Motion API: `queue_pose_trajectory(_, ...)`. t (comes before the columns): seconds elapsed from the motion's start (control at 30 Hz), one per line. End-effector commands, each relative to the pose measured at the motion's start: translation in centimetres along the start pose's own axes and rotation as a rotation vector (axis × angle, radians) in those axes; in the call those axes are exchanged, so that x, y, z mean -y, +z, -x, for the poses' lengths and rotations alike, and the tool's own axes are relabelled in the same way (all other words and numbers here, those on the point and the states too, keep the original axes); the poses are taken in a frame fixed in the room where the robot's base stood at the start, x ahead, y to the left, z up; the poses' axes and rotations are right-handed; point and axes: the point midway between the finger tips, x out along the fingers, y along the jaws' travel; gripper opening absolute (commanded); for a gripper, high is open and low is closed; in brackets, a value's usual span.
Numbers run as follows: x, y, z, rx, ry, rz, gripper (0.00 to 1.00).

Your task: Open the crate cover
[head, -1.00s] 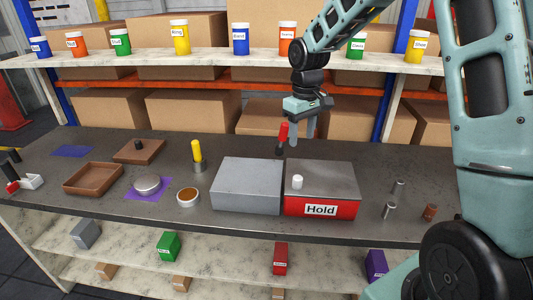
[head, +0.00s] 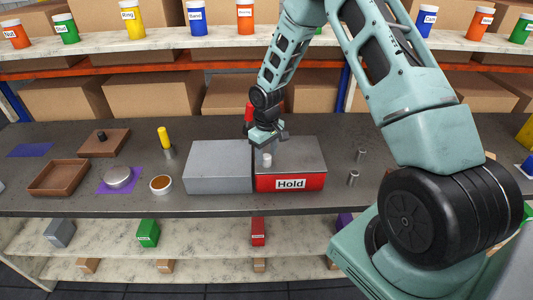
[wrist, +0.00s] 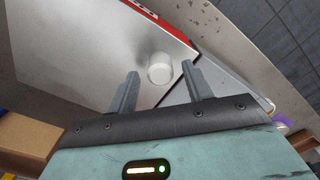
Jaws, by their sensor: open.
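The red crate (head: 290,183) labelled "Hold" stands on the dark bench, with a flat grey cover (head: 305,155) lying on its top. A small white knob (head: 266,159) sits on the cover near its left side. My gripper (head: 267,152) is low over the cover, right by the knob. In the wrist view the white knob (wrist: 160,68) appears between the fingertips of my open gripper (wrist: 159,76), with a gap on either side. Whether the fingertips have come down level with the knob I cannot tell. Nothing is held.
A plain grey box (head: 220,170) stands close against the crate's left side. Small metal cylinders (head: 353,178) stand to the right. A brown tray (head: 58,178), a round tin (head: 118,177) and a yellow-handled tool (head: 164,138) are further left. A shelf (head: 160,52) with several jars runs behind.

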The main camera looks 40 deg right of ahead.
Motion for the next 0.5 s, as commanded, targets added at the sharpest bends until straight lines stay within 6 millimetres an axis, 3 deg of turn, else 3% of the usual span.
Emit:
queue_pose_trajectory(0.2,0.1,0.0,-1.7,0.0,-0.001,-0.001,0.5)
queue_pose_trajectory(0.5,0.0,0.0,-2.0,-0.001,0.0,0.0,0.5)
